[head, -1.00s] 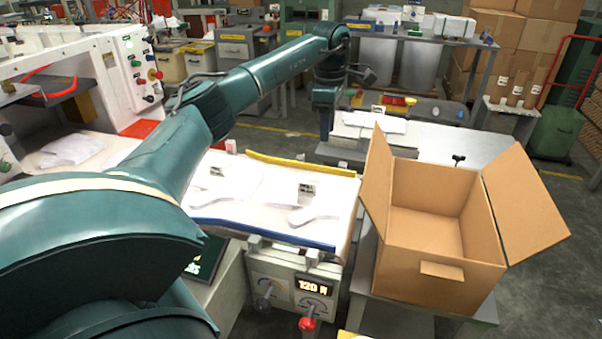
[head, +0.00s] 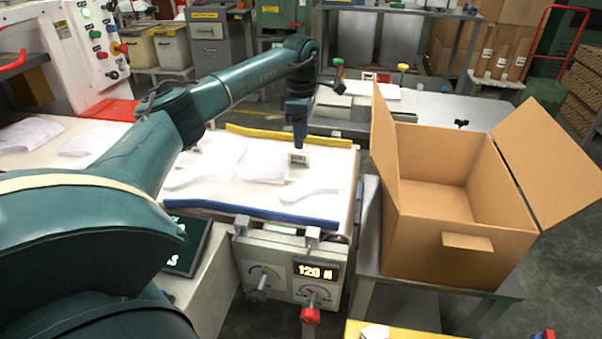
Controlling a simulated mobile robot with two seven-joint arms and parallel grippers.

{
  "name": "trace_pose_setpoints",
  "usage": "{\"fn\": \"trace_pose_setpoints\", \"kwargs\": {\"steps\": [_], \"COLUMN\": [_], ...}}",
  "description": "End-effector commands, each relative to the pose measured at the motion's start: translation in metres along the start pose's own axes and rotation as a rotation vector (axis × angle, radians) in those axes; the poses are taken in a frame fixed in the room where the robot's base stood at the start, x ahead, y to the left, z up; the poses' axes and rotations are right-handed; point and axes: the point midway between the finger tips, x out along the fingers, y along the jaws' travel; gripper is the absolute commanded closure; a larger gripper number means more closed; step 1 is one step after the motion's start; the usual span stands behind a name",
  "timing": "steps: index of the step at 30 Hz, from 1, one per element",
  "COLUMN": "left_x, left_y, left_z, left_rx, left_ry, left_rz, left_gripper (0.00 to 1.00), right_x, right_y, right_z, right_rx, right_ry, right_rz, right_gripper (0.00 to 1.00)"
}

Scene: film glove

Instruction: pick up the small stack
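Flat white glove-shaped sheets lie on the pale machine bed (head: 225,195). A right-hand pile (head: 312,188) has a small white block with a dark printed label (head: 298,161) at its back end. A left-hand pile (head: 212,165) lies beside it. I cannot tell from the heights which one is the small stack. My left gripper (head: 299,147) points down just above or behind the labelled block. Its fingers are too small and dark to read, and I cannot tell if they touch the block. My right gripper is not in view.
A yellow bar (head: 290,137) edges the bed at the back and a blue bar (head: 265,214) at the front. An open cardboard box (head: 455,250) stands to the right on a grey table. More white sheets (head: 80,140) lie on the left bench.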

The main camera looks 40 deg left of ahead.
Motion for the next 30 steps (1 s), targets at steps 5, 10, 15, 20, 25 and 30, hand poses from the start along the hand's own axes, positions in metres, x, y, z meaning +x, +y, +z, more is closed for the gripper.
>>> {"fn": "trace_pose_setpoints", "kwargs": {"steps": [5,10,15,20,25,30], "left_x": [0.017,0.028,0.053,0.070,0.070,0.070], "left_y": [0.000,-0.001,-0.003,-0.003,-0.002,-0.002], "left_z": [0.000,0.001,0.003,0.003,0.003,0.003], "left_rx": [0.000,0.000,0.001,0.001,0.001,0.000], "left_ry": [0.000,0.001,0.002,0.001,0.000,0.000], "left_rz": [0.000,-0.001,-0.003,-0.001,0.001,0.001], "left_gripper": [0.66,0.66,0.66,0.66,0.66,0.77], "right_x": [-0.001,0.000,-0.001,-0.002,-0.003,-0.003], "right_y": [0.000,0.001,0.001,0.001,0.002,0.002], "right_z": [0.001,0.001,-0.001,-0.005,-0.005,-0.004], "right_rx": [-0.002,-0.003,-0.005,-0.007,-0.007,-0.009], "right_ry": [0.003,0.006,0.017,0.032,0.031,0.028], "right_rz": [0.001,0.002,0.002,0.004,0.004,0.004], "right_gripper": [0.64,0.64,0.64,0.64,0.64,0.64]}}
